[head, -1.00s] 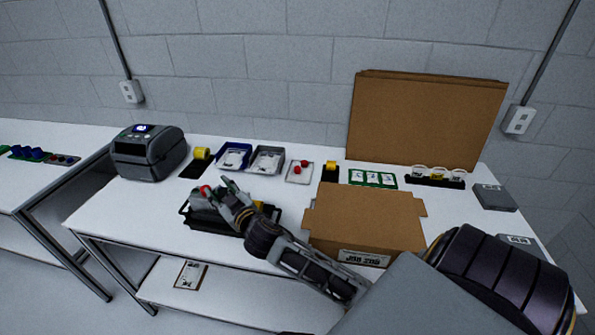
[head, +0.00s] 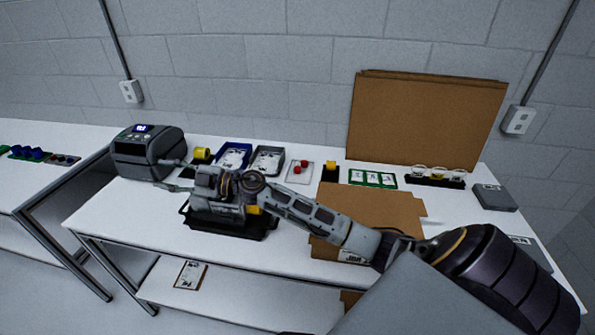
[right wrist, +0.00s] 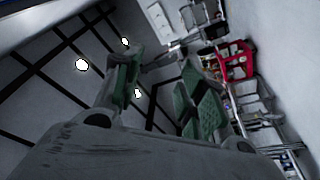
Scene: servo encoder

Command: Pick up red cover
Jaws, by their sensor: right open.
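Small red parts (head: 299,168) sit on a white tray (head: 291,177) at the back middle of the table; which one is the red cover I cannot tell. My right gripper (head: 171,175) is open with nothing seen between its fingers. My wrist hides much of the grey unit in that tray. The open fingers also show in the right wrist view (right wrist: 163,72), against the ceiling. My left gripper is out of view.
A dark label printer (head: 147,152) stands close by the fingers. Blue (head: 222,165) and grey (head: 253,168) trays, a yellow roll (head: 201,153) and a green-edged card (head: 373,178) line the back. A cardboard box (head: 385,205) lies under my right arm.

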